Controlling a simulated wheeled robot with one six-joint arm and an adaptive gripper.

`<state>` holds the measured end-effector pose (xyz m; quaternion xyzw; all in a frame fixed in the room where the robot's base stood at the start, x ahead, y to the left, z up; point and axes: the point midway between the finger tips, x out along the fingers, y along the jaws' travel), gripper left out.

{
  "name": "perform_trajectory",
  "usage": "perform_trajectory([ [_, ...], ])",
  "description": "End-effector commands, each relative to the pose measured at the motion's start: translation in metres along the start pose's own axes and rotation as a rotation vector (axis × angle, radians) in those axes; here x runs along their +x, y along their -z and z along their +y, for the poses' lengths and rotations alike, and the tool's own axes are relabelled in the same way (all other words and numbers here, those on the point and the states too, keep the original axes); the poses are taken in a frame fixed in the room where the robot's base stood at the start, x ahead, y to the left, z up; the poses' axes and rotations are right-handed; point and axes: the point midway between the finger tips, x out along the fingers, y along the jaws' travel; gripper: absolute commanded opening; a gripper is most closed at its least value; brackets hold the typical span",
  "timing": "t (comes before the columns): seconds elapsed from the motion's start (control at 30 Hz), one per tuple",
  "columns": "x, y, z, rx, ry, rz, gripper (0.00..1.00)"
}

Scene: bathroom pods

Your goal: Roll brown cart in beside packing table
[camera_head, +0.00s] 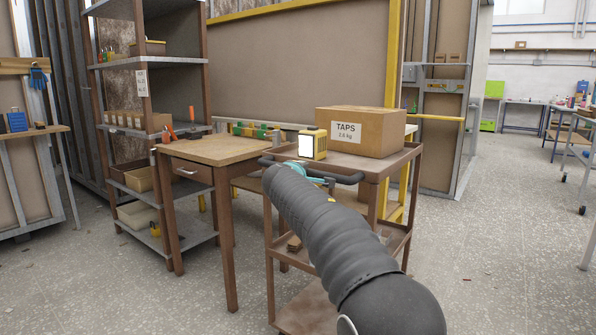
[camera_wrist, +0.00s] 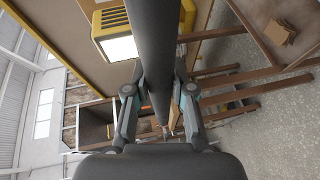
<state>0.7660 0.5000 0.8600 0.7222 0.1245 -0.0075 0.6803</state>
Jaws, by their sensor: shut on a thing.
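The brown cart (camera_head: 395,165) stands in the middle of the head view, with a top tray, a lower shelf and a dark handle bar (camera_head: 348,179) on its near side. My gripper (camera_head: 298,168) is shut on this handle; in the wrist view the bar (camera_wrist: 157,50) runs between the fingers (camera_wrist: 159,92). A cardboard box labelled TAPS (camera_head: 372,140) and a yellow lamp-like device (camera_head: 312,146) are at the cart's top. A wooden table with a drawer (camera_head: 212,150), seemingly the packing table, stands just left of the cart. My arm hides much of the cart's lower part.
A tall shelf unit (camera_head: 150,62) with bins stands behind the table at left. A yellow-framed panel (camera_head: 310,50) rises behind the cart. Open speckled floor (camera_head: 500,240) lies to the right, with a metal trolley (camera_head: 580,150) at the far right edge.

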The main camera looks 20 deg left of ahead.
Motion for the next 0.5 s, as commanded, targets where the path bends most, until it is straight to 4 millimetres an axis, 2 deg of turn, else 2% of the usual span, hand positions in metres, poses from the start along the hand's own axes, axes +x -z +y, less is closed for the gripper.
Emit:
perform_trajectory([
  [0.33,0.0009,0.0003,-0.0003,0.000,0.000,0.002,0.00],
  [0.37,0.0009,0.0003,-0.0004,0.000,0.000,0.002,0.28],
  [0.4,0.0009,0.0002,-0.0003,0.000,0.000,0.002,0.38],
  [0.47,0.0009,0.0000,-0.0003,0.000,0.000,0.002,0.49],
  [0.5,0.0010,-0.0003,-0.0002,0.000,0.000,0.001,0.49],
])
